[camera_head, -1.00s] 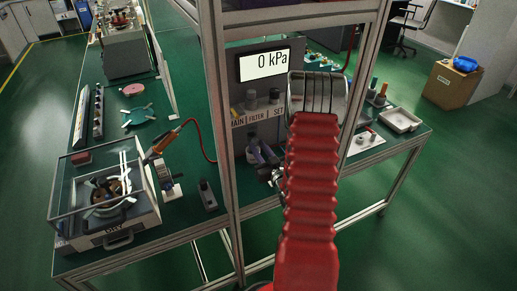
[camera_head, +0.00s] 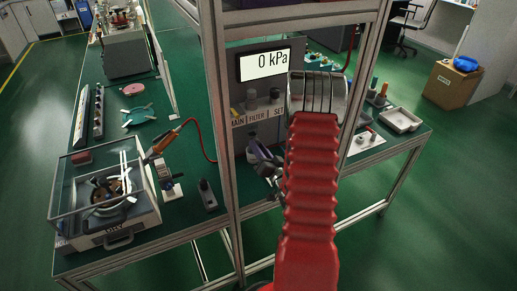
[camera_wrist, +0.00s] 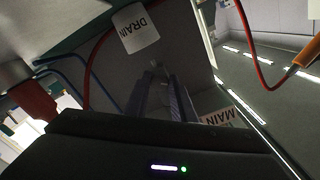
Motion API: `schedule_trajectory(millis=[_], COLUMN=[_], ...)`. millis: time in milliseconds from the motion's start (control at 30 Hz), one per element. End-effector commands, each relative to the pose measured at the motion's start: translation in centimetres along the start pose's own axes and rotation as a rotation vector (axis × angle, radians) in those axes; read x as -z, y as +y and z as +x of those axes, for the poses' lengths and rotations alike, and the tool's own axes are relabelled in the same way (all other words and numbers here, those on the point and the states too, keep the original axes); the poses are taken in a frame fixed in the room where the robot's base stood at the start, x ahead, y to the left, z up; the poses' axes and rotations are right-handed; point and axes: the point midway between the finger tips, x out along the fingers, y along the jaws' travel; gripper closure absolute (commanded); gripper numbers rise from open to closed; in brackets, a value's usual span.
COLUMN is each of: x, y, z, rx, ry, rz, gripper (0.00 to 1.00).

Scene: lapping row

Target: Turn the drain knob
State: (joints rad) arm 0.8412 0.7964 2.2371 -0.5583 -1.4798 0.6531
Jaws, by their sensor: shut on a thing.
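My gripper (camera_head: 264,160) is under the front panel, below the MAIN, FILTER and SET labels. In the wrist view its two fingers (camera_wrist: 160,82) point away from the camera and are shut on the drain knob (camera_wrist: 157,66), a small grey piece at their tips. The fingers hide most of the knob, so its angle cannot be told. A white tag reading DRAIN (camera_wrist: 140,36) is close beyond the fingers, upper left. The pressure display (camera_head: 264,63) reads 0 kPa.
Several knobs stand on the panel ledge (camera_head: 258,118) above my gripper. An aluminium post (camera_head: 222,150) is close to its left. Red hose (camera_wrist: 95,62) and blue tubing run near the fingers. A glass-walled box (camera_head: 105,200) stands on the left bench. A white tray (camera_head: 400,120) lies right.

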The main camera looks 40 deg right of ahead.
Motion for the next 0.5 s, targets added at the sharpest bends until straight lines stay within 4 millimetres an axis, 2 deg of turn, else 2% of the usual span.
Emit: schedule_trajectory(millis=[500], x=[0.02], y=[0.03], z=[-0.05], rx=[-0.005], ry=[0.001], rz=[0.491], gripper=[1.00])
